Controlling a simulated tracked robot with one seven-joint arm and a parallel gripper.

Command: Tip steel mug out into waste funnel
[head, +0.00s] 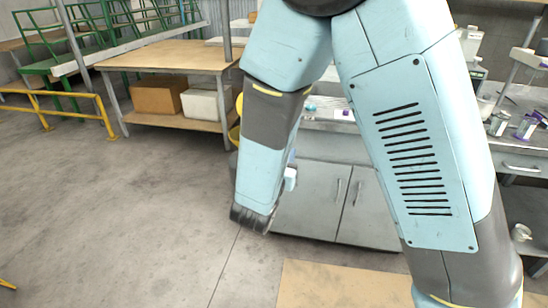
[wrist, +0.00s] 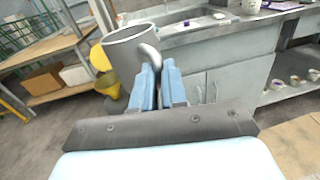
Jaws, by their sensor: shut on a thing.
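The steel mug (wrist: 128,52) is a grey metal cup in the wrist view, its wide mouth facing up and slightly slanted in the picture. My gripper (wrist: 159,72) has its two blue fingers shut at the mug's handle (wrist: 152,54), on the mug's right side. What looks like the waste funnel (wrist: 99,57) is a yellow shape just left of the mug and behind it, partly hidden by it. A yellow edge (head: 238,104) shows beside my arm in the head view. The mug is hidden behind my arm there. I cannot see into the mug.
A grey bench with cabinet doors (head: 338,198) stands behind my arm. Left is a wooden table (head: 165,57) with a brown box (head: 158,97) and a white box (head: 204,104) on its lower shelf. Bare concrete floor (head: 110,210) lies open at front left.

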